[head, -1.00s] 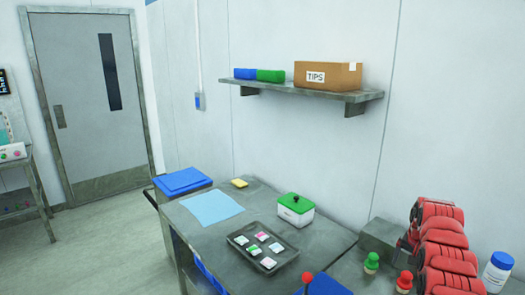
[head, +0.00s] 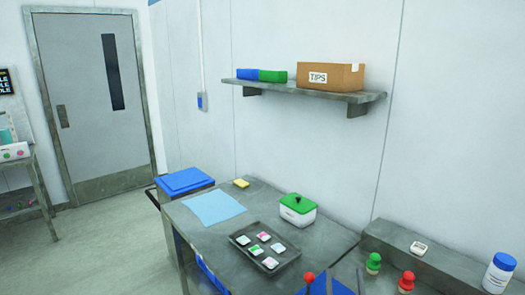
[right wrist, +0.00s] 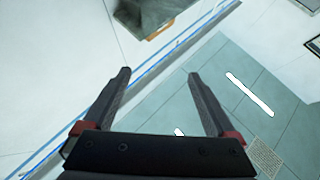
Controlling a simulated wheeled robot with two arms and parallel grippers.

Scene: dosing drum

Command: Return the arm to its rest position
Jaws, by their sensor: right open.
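My right gripper (head: 346,284) shows only as grey fingertips at the bottom edge of the head view, in front of the blue item near the table's front. In the right wrist view the right gripper (right wrist: 160,74) has its two dark fingers wide apart with nothing between them. The rest of my right arm is out of the head view. My left gripper is not in view.
A grey table holds a dark tray (head: 236,239) with several sachets, a green-lidded white box (head: 298,212) and a blue sheet (head: 214,208). Red (head: 406,281) and green (head: 373,263) knobs and a white bottle (head: 498,272) stand at right. A wall shelf (head: 300,89) holds boxes.

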